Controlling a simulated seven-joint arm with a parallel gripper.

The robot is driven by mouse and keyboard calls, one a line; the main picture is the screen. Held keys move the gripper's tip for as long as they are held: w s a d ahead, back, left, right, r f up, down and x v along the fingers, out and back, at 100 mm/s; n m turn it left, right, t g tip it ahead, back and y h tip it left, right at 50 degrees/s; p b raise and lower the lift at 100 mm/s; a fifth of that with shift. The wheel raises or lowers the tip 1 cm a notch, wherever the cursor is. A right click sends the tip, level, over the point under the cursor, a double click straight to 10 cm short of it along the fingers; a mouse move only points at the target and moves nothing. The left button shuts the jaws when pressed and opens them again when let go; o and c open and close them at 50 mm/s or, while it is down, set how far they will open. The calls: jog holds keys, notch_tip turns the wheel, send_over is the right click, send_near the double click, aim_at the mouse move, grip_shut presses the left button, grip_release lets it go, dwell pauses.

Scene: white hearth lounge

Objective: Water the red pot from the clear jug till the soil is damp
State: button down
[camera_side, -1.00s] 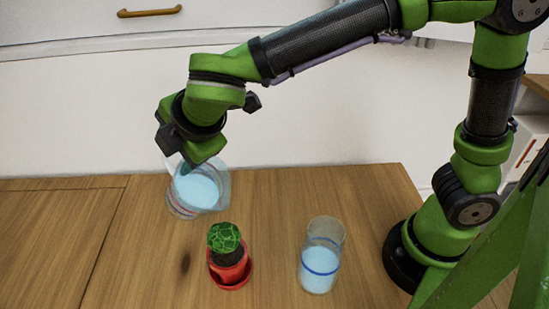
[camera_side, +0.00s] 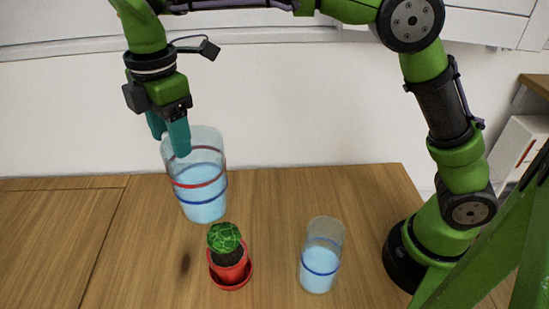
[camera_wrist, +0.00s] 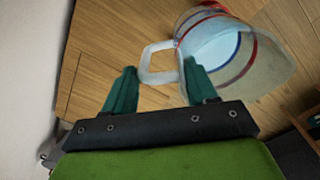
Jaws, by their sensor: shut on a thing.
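My gripper (camera_side: 169,146) is shut on the handle of the clear jug (camera_side: 207,150), behind and left of the red pot (camera_side: 229,274). The jug has a red and a blue band, holds pale blue water, and leans slightly, held above the table. In the wrist view the teal fingers (camera_wrist: 160,68) are at the white handle of the jug (camera_wrist: 264,72). The red pot stands upright on a red saucer with a green cactus (camera_side: 224,238). Its visible soil (camera_side: 231,256) is dark; I cannot tell if it is damp. No stream of water shows.
A clear glass container (camera_side: 323,255) with a blue band and pale blue water stands right of the pot, near my arm's base. The wooden table (camera_side: 60,240) is bare on the left. A white wall (camera_side: 290,110) rises behind it.

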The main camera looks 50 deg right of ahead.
jog(key=shift+r, duration=2.1)
